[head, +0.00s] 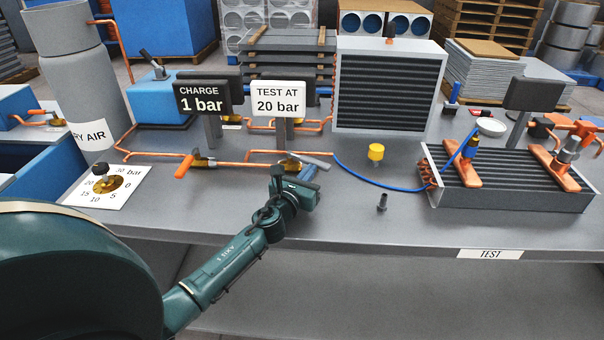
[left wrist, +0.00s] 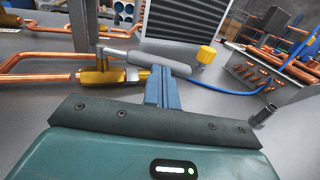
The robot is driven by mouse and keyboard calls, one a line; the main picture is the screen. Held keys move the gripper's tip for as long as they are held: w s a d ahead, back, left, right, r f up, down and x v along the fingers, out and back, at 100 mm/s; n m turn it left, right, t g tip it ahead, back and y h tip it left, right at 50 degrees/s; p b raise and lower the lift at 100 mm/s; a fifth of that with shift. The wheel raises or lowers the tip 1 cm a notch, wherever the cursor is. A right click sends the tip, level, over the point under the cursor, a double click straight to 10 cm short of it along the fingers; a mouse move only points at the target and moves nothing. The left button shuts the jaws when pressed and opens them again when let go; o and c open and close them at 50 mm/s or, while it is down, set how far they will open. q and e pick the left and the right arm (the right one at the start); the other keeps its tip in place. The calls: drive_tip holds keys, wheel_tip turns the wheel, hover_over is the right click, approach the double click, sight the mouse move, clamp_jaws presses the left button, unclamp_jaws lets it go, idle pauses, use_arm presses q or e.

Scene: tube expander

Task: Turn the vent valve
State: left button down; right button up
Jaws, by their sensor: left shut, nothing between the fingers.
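A second valve with an orange handle (head: 185,167) is farther left on the pipe. I cannot tell by label which one is the vent valve. My left gripper (head: 308,172) is shut and empty, its blue-grey fingertips (left wrist: 160,80) close beside the grey lever; contact is unclear. My right gripper is not in view.
A black CHARGE 1 bar sign (head: 201,97) stands at left, above a gauge plate (head: 108,186). A yellow cap (head: 376,152), a small dark fitting (head: 382,203) and a blue hose (head: 375,184) lie right of my gripper. A finned coil (head: 510,195) is at right.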

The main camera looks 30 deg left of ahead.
sight(320, 161)
use_arm(q)
drive_tip(key=shift+w, duration=0.6)
drive_tip(key=y, duration=0.1)
drive_tip(key=w+n+y, duration=0.1)
drive_tip(key=shift+w+d+n+g+y+b, duration=0.1)
drive_tip(key=shift+d+n+g+y+b, duration=0.15)
drive_tip(key=shift+n+g+y+b, duration=0.05)
drive_tip(key=shift+w, duration=1.05)
drive_tip(key=shift+r, duration=0.1)
drive_tip(key=shift+d, duration=0.1)
